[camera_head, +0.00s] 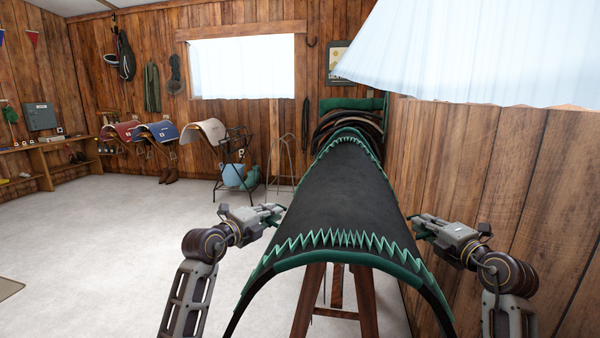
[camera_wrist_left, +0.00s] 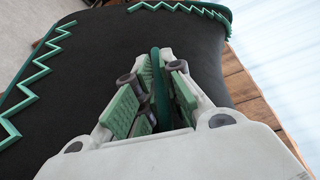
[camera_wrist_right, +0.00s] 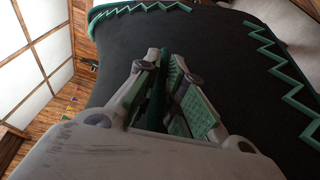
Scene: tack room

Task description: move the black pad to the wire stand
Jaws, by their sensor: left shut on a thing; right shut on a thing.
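The black pad (camera_head: 345,195) has green zigzag trim and is arched in front of me, above the legs of a wooden stand (camera_head: 311,300). I cannot tell whether it touches that stand. My left gripper (camera_head: 275,213) is shut on its left edge; the left wrist view shows the green border of the pad (camera_wrist_left: 200,50) between the fingers. My right gripper (camera_head: 422,224) is shut on the right edge, and the right wrist view shows the pad (camera_wrist_right: 225,50) there too. A thin wire stand (camera_head: 281,150) stands empty on the floor beyond the pad, left of its far end.
A dark metal frame (camera_head: 247,180) with a blue bucket (camera_head: 233,175) is left of the wire stand. Cream (camera_head: 204,132), blue (camera_head: 155,132) and red (camera_head: 120,131) pads hang on wall racks. Wooden wall is close on the right. Floor (camera_head: 110,240) is open on the left.

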